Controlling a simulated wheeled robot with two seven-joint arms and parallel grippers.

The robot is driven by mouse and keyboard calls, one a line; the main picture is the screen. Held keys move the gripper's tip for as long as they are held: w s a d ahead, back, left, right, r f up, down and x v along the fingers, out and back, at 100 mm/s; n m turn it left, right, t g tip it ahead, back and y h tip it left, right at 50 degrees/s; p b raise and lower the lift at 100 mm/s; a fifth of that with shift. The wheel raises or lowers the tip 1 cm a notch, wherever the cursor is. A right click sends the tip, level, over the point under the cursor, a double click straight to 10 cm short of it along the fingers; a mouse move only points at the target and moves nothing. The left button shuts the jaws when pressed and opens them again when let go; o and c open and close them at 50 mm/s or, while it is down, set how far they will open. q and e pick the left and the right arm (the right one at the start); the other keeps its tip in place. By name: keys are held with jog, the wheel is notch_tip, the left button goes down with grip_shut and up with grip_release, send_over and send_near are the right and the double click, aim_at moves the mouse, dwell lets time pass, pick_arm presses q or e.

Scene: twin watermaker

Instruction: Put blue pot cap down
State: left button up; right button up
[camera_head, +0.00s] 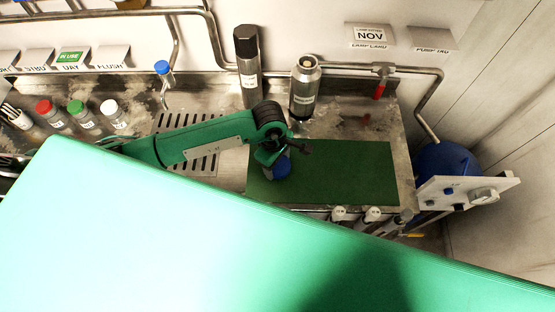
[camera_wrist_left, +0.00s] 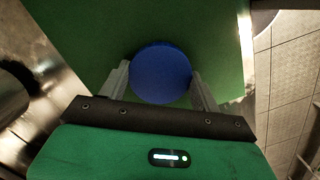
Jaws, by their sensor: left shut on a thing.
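The blue pot cap (camera_head: 282,168) is at the left part of the green mat in the head view. In the left wrist view the blue cap (camera_wrist_left: 161,73) shows as a round disc between two grey fingers. My left gripper (camera_head: 274,160) is shut on it, over the green mat (camera_head: 345,172). A small grey part shows beside the cap; I cannot tell whether it is a pot or a finger. Whether the cap touches the mat is hidden. My right gripper is not in view.
A black-topped cylinder (camera_head: 248,70) and a metal bottle (camera_head: 304,90) stand behind the mat. Red (camera_head: 45,106), green (camera_head: 76,107) and white (camera_head: 109,107) capped jars stand at the left. A slotted drain (camera_head: 205,165) lies left of the mat. The mat's right part is clear.

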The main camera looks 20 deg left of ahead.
pick_arm(q)
jog(key=shift+f, duration=0.15)
jog(key=o, duration=1.2)
jog(key=shift+r, duration=0.25)
notch_tip(320, 180, up, 12)
jog(key=a+b, duration=0.1)
jog(key=b, duration=0.3)
jog(key=shift+w+a+b, duration=0.2)
jog(key=shift+w+b, duration=0.05)
jog(key=shift+b, duration=0.1)
jog(key=shift+f, duration=0.2)
